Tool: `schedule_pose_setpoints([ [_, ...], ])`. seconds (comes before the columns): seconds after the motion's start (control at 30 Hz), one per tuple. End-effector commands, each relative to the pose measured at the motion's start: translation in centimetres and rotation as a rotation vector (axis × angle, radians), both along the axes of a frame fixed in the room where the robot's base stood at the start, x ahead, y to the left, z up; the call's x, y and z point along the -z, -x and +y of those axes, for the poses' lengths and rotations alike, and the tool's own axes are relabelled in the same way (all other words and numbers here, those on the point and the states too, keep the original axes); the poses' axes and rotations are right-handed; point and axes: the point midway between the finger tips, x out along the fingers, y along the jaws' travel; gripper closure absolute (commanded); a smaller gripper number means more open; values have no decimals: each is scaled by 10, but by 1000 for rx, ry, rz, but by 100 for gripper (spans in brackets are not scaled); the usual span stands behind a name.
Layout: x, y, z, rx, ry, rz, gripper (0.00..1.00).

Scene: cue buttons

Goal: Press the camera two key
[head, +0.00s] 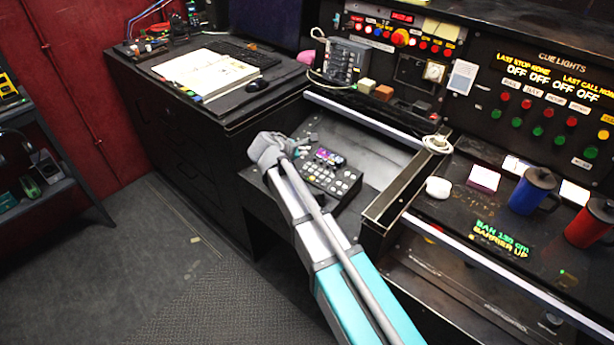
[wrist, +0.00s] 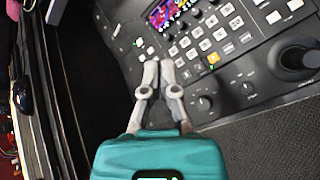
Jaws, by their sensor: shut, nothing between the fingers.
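A black control panel (head: 318,187) with rows of pale square keys lies on the desk in the head view. In the wrist view the panel (wrist: 262,92) shows white keys (wrist: 205,44), one lit orange key (wrist: 213,58) and a small colour screen (wrist: 165,13). Key labels are too small to read, so I cannot tell which is camera two. My gripper (wrist: 159,62) is shut and empty. Its fingertips appear over the panel's left part, beside the key rows; whether they touch cannot be told. In the head view the fingers are hidden.
The wrist view shows a black joystick (wrist: 298,58) and round knobs (wrist: 204,103) on the panel. In the head view a black divider (head: 400,190) stands right of the panel, beyond it a blue mug (head: 530,192) and a red mug (head: 588,224). An open book (head: 205,72) lies at left.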

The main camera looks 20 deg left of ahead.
Motion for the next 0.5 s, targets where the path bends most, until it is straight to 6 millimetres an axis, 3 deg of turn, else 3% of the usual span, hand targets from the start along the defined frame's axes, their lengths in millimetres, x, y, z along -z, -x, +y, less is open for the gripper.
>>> schedule_pose_setpoints([
  [0.5, 45, -6, -3, 1, -1, 1, 100],
])
